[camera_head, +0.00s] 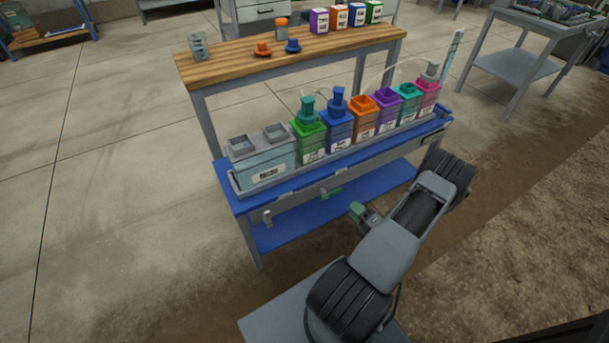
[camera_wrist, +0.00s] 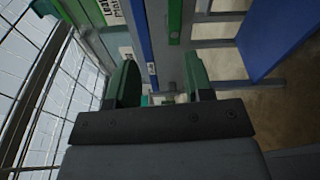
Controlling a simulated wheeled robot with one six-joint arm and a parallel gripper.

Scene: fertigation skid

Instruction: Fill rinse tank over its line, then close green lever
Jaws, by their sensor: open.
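The wide grey-blue tank (camera_head: 264,168) with two grey tops stands at the left end of the blue bench. It looks like the rinse tank, but its label and any fill line are too small to read. The green lever (camera_head: 331,193) sits on the bench's front rail. A green bar, apparently this lever, shows in the wrist view (camera_wrist: 175,20), beyond the fingers. My gripper (camera_head: 361,213) is in front of the bench, lower right of the lever and apart from it. In the wrist view my gripper (camera_wrist: 158,72) has its green fingers apart, with nothing held between them.
Green (camera_head: 308,140), blue (camera_head: 338,130), orange (camera_head: 363,117) and several more tanks stand in a row along the blue bench (camera_head: 232,198). A grey handle (camera_head: 267,217) hangs at its front left. A wooden shelf (camera_head: 230,65) behind holds a clear beaker (camera_head: 198,46).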

